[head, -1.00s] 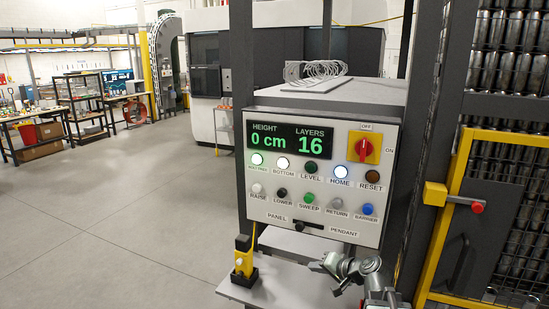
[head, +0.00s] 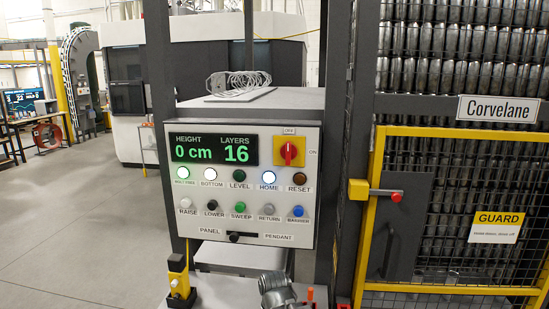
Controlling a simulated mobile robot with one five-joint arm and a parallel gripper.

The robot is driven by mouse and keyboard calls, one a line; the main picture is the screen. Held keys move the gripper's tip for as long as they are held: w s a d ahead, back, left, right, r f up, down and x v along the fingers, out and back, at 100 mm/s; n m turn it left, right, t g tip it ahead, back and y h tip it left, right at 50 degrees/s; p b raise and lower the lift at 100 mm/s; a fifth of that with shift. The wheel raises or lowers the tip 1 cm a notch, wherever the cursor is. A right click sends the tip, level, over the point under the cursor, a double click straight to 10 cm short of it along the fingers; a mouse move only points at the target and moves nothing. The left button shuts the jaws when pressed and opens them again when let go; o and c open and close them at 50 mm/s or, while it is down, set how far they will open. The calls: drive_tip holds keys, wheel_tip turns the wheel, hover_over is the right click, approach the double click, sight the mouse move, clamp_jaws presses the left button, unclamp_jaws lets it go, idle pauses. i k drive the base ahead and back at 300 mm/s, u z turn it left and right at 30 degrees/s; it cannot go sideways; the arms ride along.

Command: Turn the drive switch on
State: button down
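The drive switch (head: 289,151) is a red rotary knob on a yellow square plate, at the upper right of the control panel (head: 190,228). Its handle stands upright, in line with the OFF label above it; the ON label is to its right. The panel display (head: 210,151) reads 0 cm height and 16 layers. Part of my grey arm shows at the bottom edge, well below the switch. My gripper's fingers cannot be made out in this view.
Below the switch are rows of lamps and buttons, and a PANEL/PENDANT slider (head: 235,237). A yellow and black pendant (head: 179,272) stands on the shelf at lower left. A yellow-framed guard door (head: 450,131) closes off cans at right. Open floor lies at left.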

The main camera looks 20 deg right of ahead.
sight(288, 152)
drive_tip(key=u, duration=0.4)
drive_tip(key=k, duration=1.4)
drive_tip(key=u, duration=1)
drive_tip(key=i, duration=2.75)
drive_tip(key=z, duration=0.85)
drive_tip(key=k, duration=0.9)
drive_tip(key=z, duration=0.2)
drive_tip(key=i, duration=0.95)
drive_tip(key=u, duration=0.1)
